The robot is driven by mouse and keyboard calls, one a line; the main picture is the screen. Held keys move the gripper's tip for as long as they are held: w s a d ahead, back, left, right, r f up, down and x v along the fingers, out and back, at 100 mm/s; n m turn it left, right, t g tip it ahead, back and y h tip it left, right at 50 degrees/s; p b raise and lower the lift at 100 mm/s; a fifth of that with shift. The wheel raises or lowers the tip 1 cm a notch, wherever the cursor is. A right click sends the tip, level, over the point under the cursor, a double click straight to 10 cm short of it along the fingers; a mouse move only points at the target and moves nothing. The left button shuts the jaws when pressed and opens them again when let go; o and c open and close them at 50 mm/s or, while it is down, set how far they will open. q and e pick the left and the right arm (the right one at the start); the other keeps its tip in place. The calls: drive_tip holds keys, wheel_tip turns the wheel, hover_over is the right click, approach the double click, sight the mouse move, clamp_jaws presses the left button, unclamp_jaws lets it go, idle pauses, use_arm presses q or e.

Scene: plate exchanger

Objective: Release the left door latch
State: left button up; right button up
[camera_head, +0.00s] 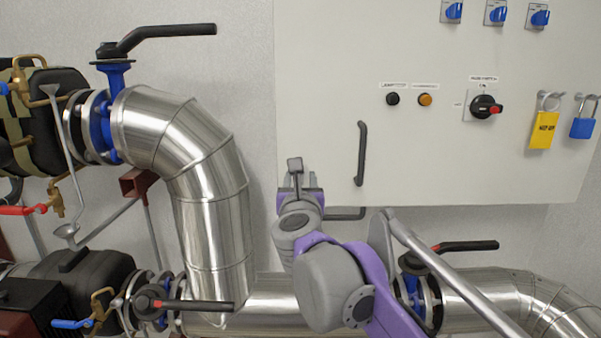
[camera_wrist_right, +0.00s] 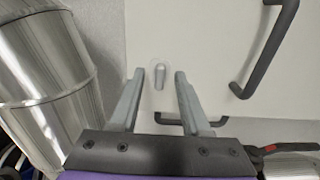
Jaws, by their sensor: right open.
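The left door latch (camera_wrist_right: 160,76) is a small grey upright tab on a round base, on the pale cabinet door (camera_wrist_right: 215,60) near its left edge in the right wrist view. My right gripper (camera_wrist_right: 159,84) is open, with one finger on either side of the latch in that view. No contact between fingers and latch shows. In the head view, my right gripper (camera_head: 296,172) is in front of the cabinet's lower left edge, and it covers the latch area. My left gripper is not in view.
A dark vertical handle (camera_head: 361,153) is right of my gripper. Another dark bar (camera_head: 345,214) sits at the cabinet's lower edge. A thick silver pipe (camera_head: 215,210) stands close on the left. Switches, a yellow tag (camera_head: 544,130) and a blue padlock (camera_head: 583,127) are farther right.

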drive_tip(key=w, duration=0.2)
drive_tip(key=shift+w, duration=0.35)
clamp_jaws()
